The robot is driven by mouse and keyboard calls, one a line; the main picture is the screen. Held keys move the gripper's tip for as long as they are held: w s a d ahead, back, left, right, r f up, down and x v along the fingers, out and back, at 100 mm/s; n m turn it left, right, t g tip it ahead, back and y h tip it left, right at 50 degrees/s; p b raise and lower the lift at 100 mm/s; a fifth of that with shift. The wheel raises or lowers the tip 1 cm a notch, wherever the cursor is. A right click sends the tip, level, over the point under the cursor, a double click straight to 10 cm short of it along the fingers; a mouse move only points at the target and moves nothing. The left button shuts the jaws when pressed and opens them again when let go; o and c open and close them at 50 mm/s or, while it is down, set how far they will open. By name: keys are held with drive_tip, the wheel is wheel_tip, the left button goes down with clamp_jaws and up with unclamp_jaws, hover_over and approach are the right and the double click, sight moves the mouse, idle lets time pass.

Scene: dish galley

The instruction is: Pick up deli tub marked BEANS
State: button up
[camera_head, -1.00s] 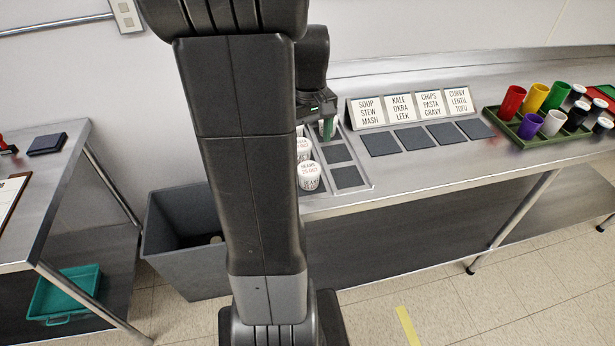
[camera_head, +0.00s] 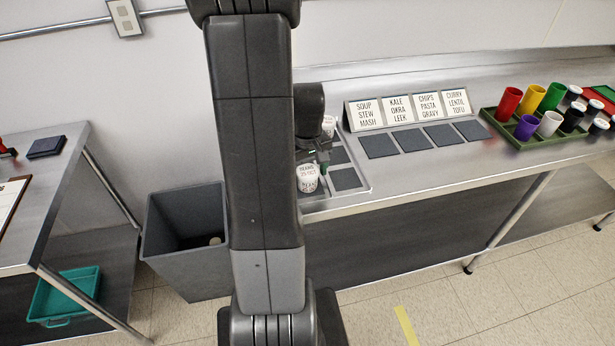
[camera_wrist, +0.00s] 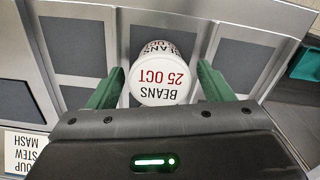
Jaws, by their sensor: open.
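The deli tub marked BEANS (camera_wrist: 160,80) is white with BEANS and 25 OCT on its lid, shown upside down in the wrist view. In the head view the tub (camera_head: 308,178) stands at the front of a steel tray on the counter, partly beside my arm. My gripper (camera_wrist: 160,92) is open, with one green finger on each side of the tub in the wrist view. Small gaps seem to show between fingers and tub. In the head view my gripper (camera_head: 318,160) is just above and behind the tub, largely hidden by my arm.
The steel tray (camera_head: 366,187) has dark square pads. Another white tub (camera_head: 328,126) stands further back. Signs (camera_head: 365,114) and dark pads (camera_head: 380,145) lie to the right, then a green tray (camera_head: 492,118) of cups and jars. A grey bin (camera_head: 185,240) stands below left.

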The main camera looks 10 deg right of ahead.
drive_tip(key=shift+c, duration=0.2)
drive_tip(key=c, duration=0.9)
drive_tip(key=shift+c, duration=0.2)
drive_tip(key=shift+r, duration=0.1)
